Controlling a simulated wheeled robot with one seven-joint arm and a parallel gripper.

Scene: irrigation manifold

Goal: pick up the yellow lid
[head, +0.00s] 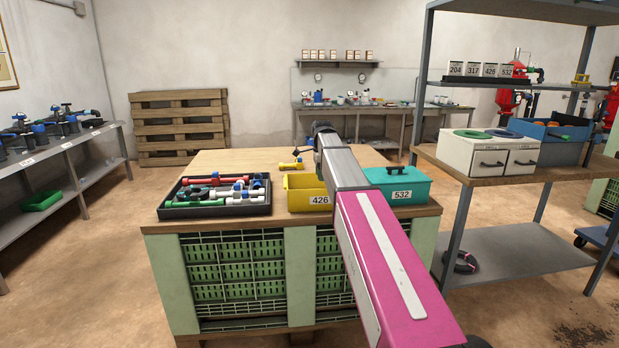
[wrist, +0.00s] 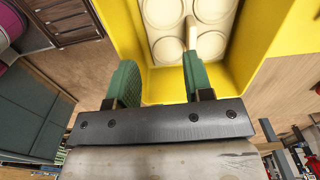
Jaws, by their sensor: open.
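I cannot make out a separate yellow lid with certainty. A yellow bin (head: 307,197) labelled 426 stands on the wooden-topped crate bench, partly hidden by my arm. In the wrist view the yellow bin (wrist: 270,75) is open toward me, and a cream insert (wrist: 165,50) with round shapes and an upright bar lies inside. My gripper (wrist: 160,75) is open, with its green-padded fingers apart at the bin's near wall and nothing seen between them but the bin and insert.
A teal box (head: 400,190) labelled 532 stands right of the yellow bin. A black tray (head: 215,212) of pipe fittings lies left of it, and a small yellow part (head: 291,166) behind it. A grey shelf rack (head: 460,215) stands at the right. The bench's back left is clear.

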